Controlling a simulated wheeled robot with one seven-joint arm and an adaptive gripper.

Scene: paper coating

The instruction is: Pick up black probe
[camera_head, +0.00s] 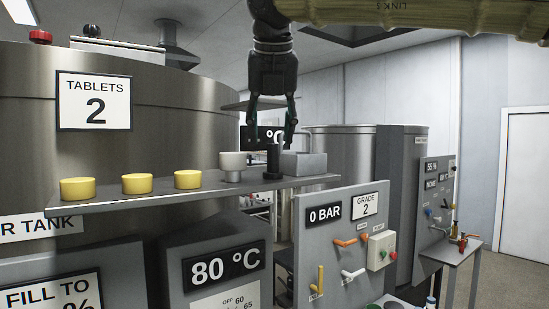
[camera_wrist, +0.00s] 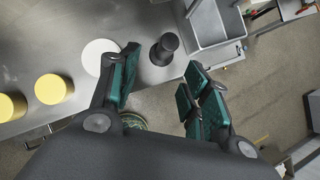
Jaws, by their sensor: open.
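The black probe (camera_head: 272,160) stands upright near the right end of the grey shelf (camera_head: 110,204), between a white cup and a grey tray. In the wrist view it is a dark round shape (camera_wrist: 165,47) beyond the fingertips, between their lines. My gripper (camera_head: 271,128) hangs pointing down above the probe, its two fingers spread apart. The wrist view shows the green-padded fingers of my gripper (camera_wrist: 160,78) open with nothing between the pads. I cannot tell exactly how far the fingertips are from the probe.
The white cup (camera_head: 232,164) is close to the probe's left, and the grey tray (camera_head: 304,164) close to its right. Several yellow tablets, one here (camera_head: 137,184), stand farther left on the shelf. A large steel tank (camera_head: 190,110) rises behind. A control panel (camera_head: 335,245) is below right.

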